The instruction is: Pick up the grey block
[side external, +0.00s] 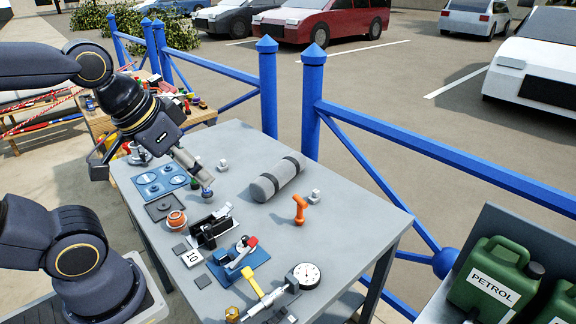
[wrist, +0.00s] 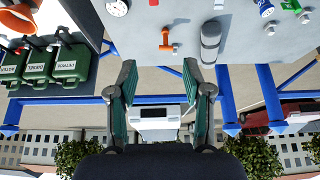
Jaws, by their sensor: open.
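The striped grey roll (side external: 278,178) and an orange handle (side external: 299,210) stand mid-table. A blue fence (side external: 430,150) runs behind; green petrol cans (side external: 490,280) stand right. The table's right part is bare.

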